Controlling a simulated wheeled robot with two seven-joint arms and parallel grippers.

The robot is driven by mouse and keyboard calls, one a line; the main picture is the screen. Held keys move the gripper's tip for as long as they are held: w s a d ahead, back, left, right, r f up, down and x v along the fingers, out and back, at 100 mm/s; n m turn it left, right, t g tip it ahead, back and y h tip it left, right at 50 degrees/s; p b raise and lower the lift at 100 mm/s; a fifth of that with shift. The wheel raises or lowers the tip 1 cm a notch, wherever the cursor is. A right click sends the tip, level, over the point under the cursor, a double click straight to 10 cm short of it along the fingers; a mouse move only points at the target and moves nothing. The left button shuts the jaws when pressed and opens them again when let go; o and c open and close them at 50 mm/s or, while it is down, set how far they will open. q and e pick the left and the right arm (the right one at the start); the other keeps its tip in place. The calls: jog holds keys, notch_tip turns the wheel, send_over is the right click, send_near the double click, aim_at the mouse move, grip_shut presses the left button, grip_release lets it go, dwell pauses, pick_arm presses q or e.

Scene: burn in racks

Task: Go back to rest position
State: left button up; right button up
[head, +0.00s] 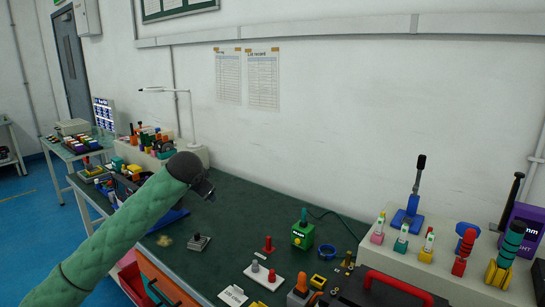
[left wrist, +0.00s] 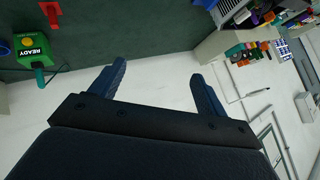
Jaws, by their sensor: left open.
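My left gripper (head: 207,190) is at the end of my green-sleeved arm, which reaches in from the lower left. It hangs above the dark green bench top (head: 232,210), in front of the wall. In the left wrist view its two blue fingers (left wrist: 160,88) are spread apart with nothing between them. Beyond them show the white wall and a corner of the bench. My right gripper is in neither view.
A green box marked READY (head: 302,235) stands on the bench, right of my gripper. A white shelf (head: 440,265) with several colourful parts is at the right. A white lamp (head: 190,115) stands at the back left. The bench middle is partly clear.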

pick_arm(q)
jog(key=s+d+f+t+h, duration=0.1)
jog(key=s+d+f, duration=0.25)
jog(key=s, duration=0.35)
jog(key=s+d+f, duration=0.3)
jog(key=s+f, duration=0.2)
jog(key=s, duration=0.2)
jog(key=s+f+n+g, duration=0.1)
jog(key=s+f+g, duration=0.1)
jog(key=s+f, duration=0.9)
jog(key=s+d+f+n+g+h, duration=0.1)
jog(key=s+f+n+g, duration=0.1)
jog(key=s+f, duration=0.9)
jog(key=s+f+n+g, duration=0.1)
jog(key=s+f+g, duration=0.3)
jog(key=s+f, duration=0.7)
jog(key=s+p, duration=0.1)
jog(key=s, duration=0.9)
jog(key=shift+d+f+n, duration=0.15)
jog(key=shift+d+n, duration=0.25)
